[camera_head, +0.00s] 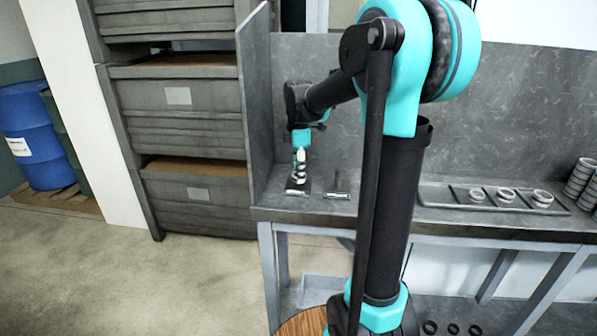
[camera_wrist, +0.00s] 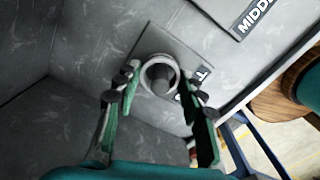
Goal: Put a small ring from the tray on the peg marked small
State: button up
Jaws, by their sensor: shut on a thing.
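My gripper (camera_wrist: 160,88) reaches down over the leftmost peg, and its fingers are shut on a grey metal ring (camera_wrist: 145,76). In the wrist view the dark peg (camera_wrist: 162,76) shows inside the ring's opening. I cannot tell whether the ring is around the peg or still above it. The peg's square base plate (camera_wrist: 150,42) has a label that is mostly hidden. In the head view my gripper (camera_head: 300,160) is above this plate (camera_head: 297,191), at the bench's left end. The tray (camera_head: 433,196) lies to the right, with rings (camera_head: 477,194) in its compartments.
A second plate (camera_head: 337,194) stands just right of the first; its label (camera_wrist: 258,14) reads "MIDD", cut off. A grey side panel (camera_head: 256,110) closes the bench's left end, and a back panel (camera_head: 480,120) rises behind. Stacked rings (camera_head: 580,177) stand at the far right.

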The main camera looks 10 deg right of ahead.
jog(key=shift+f, duration=0.55)
dwell(0.5)
jog(key=o, duration=0.9)
jog(key=shift+r, duration=0.1)
jog(key=shift+r, duration=5.4)
